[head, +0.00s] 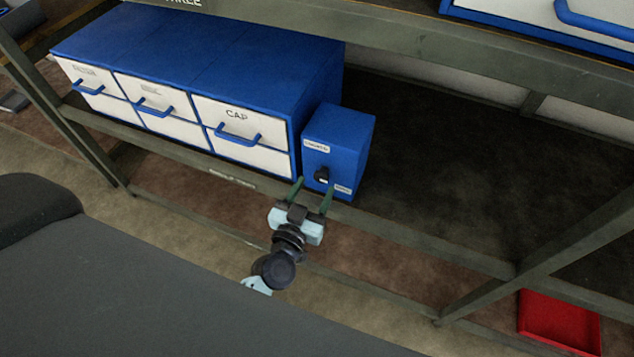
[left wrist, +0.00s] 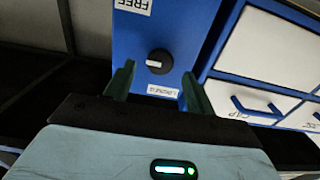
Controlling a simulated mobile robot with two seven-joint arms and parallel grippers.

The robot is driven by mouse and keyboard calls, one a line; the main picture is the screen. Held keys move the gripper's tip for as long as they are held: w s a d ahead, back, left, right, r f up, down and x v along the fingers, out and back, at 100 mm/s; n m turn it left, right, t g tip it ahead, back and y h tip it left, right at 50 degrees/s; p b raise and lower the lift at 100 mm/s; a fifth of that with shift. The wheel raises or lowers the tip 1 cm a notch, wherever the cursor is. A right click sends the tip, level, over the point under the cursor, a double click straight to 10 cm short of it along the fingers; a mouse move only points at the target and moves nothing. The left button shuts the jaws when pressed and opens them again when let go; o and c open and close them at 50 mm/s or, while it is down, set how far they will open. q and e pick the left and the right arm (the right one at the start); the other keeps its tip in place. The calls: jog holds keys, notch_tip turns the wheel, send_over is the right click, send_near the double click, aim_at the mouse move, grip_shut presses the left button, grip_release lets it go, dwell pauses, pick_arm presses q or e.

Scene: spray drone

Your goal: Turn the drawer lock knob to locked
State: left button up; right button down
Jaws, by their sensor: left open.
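The lock knob (head: 322,175) is a small black round knob on the front of a blue box (head: 345,140). In the left wrist view the knob (left wrist: 159,61) carries a white mark pointing to the picture's left. A white label (head: 315,145) sits above it, and another (head: 342,188) lies below right. In the upside-down left wrist view, one label (left wrist: 132,6) reads FREE; the other (left wrist: 163,91) seems to read LOCKED. My left gripper (head: 314,187) is open and empty, its fingers pointing at the box front. The knob lies between the finger lines; I see no contact.
A blue cabinet with white drawers (head: 235,122) stands directly left of the box, its blue handles sticking out. Both stand on a dark shelf with a front rail (head: 400,229). The shelf is bare right of the box. A red tray (head: 560,322) lies at lower right.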

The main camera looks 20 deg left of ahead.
aim_at(321, 176)
pick_arm(q)
jog(key=shift+w, duration=1.2)
jog(key=shift+c, duration=0.4)
jog(key=c, duration=0.9)
